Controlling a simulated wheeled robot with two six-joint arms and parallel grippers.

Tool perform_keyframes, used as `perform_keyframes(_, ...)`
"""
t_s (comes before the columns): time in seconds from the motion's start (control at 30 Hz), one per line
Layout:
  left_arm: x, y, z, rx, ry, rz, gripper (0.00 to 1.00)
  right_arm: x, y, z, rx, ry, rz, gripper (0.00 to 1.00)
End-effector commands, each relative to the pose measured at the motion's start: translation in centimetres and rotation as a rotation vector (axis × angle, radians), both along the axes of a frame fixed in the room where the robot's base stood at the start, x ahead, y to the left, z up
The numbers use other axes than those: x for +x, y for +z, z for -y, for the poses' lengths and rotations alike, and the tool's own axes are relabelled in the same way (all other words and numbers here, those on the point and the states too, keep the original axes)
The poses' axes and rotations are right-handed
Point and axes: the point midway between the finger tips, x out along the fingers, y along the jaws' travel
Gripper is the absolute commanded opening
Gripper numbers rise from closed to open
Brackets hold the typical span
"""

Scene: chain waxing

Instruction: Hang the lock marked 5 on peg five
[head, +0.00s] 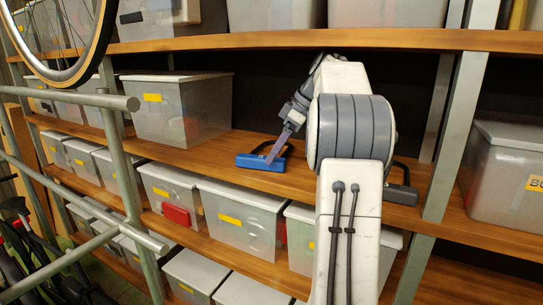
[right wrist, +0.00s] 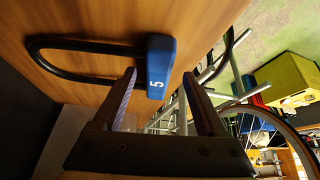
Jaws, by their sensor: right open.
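A blue U-lock (head: 258,162) lies on the wooden middle shelf in the head view. In the right wrist view its blue body (right wrist: 160,66) shows a white 5, and its black shackle (right wrist: 75,43) extends to the left. My right gripper (head: 281,147) reaches down to the lock. In the right wrist view the right gripper (right wrist: 160,78) is open, its fingertips on either side of the blue body; I cannot tell whether they touch it. Peg five cannot be picked out; grey tubes (head: 85,99) stick out at the left, without readable numbers. My left gripper is not in view.
A dark lock (head: 402,193) lies on the same shelf, partly behind my right arm. A lidded clear bin (head: 180,108) stands left of the blue lock. A bicycle wheel (head: 68,77) hangs at upper left. A metal upright (head: 457,120) stands right of my arm.

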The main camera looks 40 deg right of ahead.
Motion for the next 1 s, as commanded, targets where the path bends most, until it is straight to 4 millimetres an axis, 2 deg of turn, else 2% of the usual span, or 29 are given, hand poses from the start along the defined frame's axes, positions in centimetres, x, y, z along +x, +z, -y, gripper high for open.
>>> perform_keyframes(0.1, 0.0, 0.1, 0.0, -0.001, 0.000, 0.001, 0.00, -2.7, 0.0, 1.9, 0.001, -0.008, -0.001, 0.75)
perform_keyframes(0.3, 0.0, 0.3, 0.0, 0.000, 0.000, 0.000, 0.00, -6.6, 0.0, 4.4, 0.002, -0.006, -0.001, 0.75)
perform_keyframes(0.5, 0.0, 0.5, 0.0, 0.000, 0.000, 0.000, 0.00, -9.1, 0.0, 6.1, 0.001, -0.003, -0.001, 0.75)
perform_keyframes(0.77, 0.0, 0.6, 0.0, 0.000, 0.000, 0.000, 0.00, -10.0, -0.1, 6.7, 0.000, 0.000, 0.000, 0.75)
perform_keyframes(0.93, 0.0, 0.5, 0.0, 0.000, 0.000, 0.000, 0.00, -9.8, -0.1, 6.5, 0.000, 0.003, 0.004, 0.75)
perform_keyframes(1.0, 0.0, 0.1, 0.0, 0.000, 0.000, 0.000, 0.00, -9.2, -0.2, 5.9, 0.003, 0.016, 0.021, 0.75)
